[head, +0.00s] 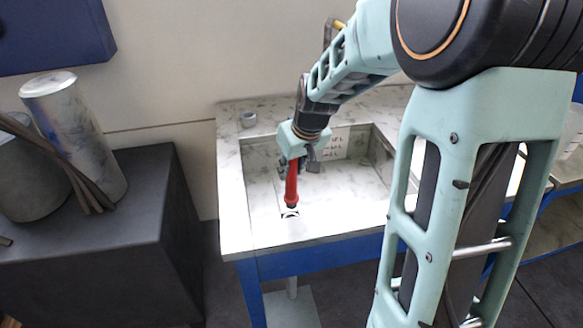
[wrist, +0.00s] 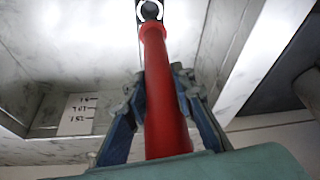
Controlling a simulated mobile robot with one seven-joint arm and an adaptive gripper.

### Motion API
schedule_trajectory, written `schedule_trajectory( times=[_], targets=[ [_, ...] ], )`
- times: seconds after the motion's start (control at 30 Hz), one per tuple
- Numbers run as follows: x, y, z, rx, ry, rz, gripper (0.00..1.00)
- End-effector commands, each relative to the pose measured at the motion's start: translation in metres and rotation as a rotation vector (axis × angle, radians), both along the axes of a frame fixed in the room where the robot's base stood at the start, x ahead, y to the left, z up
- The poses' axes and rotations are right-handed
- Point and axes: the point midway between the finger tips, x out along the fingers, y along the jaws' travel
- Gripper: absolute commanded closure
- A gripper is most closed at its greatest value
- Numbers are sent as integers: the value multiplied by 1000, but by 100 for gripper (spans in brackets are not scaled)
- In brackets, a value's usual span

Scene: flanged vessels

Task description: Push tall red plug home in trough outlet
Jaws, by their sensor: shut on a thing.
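The tall red plug (head: 291,186) is held by my gripper (head: 294,165) inside the marble trough (head: 262,215). It points down, its dark lower tip close to the outlet (head: 290,214) near the trough's front. In the wrist view, the red plug (wrist: 165,105) runs between both fingers of my gripper (wrist: 160,85), which are closed on it. Its dark tip lines up with the pale ring of the outlet (wrist: 135,8). I cannot tell whether the tip is in the opening or just above it.
A small grey ring-like piece (head: 248,119) sits on the trough's back left rim. A marked scale plate (wrist: 77,113) stands on the trough's inner wall. Trough walls surround the gripper. A dark block (head: 130,230) with a marbled cylinder (head: 75,130) stands at left.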

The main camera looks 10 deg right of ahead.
Motion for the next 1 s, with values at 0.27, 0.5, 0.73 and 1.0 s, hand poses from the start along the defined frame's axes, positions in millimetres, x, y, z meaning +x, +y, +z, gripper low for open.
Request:
schedule_trajectory(
  times=[0.27, 0.5, 0.73, 1.0],
  targets=[
    [0, 0, -16, 0, 0, 0, 100],
    [0, 0, -41, 0, 1, 0, 100],
    [0, 0, -51, -1, -1, 0, 100],
    [0, 0, -50, -1, -1, 0, 100]
  ],
)
